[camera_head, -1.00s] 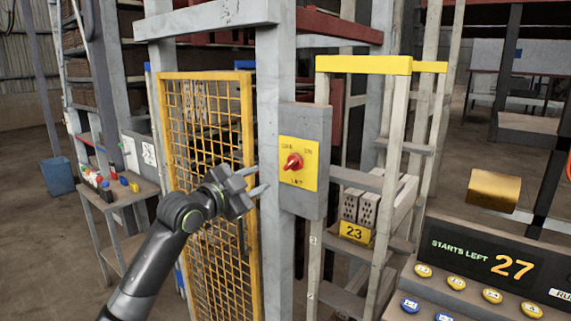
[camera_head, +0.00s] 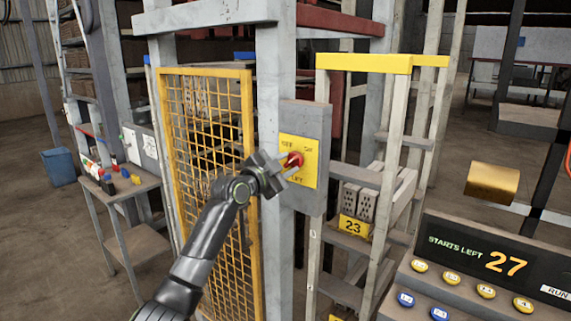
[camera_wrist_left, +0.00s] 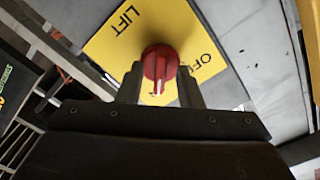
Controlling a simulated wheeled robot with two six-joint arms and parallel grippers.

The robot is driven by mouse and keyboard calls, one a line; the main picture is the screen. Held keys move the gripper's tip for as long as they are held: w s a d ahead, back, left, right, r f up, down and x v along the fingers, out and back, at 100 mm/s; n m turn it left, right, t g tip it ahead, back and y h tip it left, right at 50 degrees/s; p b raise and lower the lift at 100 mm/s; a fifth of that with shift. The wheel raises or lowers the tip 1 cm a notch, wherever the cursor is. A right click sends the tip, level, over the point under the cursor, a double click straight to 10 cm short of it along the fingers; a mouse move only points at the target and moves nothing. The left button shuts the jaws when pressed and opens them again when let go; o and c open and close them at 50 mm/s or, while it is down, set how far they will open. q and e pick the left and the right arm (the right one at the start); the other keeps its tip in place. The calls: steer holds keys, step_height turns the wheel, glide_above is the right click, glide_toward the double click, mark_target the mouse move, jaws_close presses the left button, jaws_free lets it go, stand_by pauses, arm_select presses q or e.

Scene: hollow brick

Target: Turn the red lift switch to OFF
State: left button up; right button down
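The red lift switch (camera_head: 295,159) is a round knob on a yellow plate (camera_head: 309,177), on a grey box fixed to a post. My left gripper (camera_head: 284,166) reaches it from the left in the head view. In the left wrist view the knob (camera_wrist_left: 160,62) sits between the two fingers (camera_wrist_left: 160,88), one on each side. The fingers are apart, and I see no clear grip on the knob. The knob's pale mark points down towards my palm there. LIFT and OFF show on the plate; another label is mostly hidden. My right gripper is not in view.
A yellow mesh gate (camera_head: 207,150) stands left of the post. A ladder-like frame with a yellow top bar (camera_head: 363,64) and hollow bricks (camera_head: 357,202) stands right. A console (camera_head: 480,262) reads STARTS LEFT 27. A small table (camera_head: 120,184) stands far left.

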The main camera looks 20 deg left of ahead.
arm_select(q)
jaws_close()
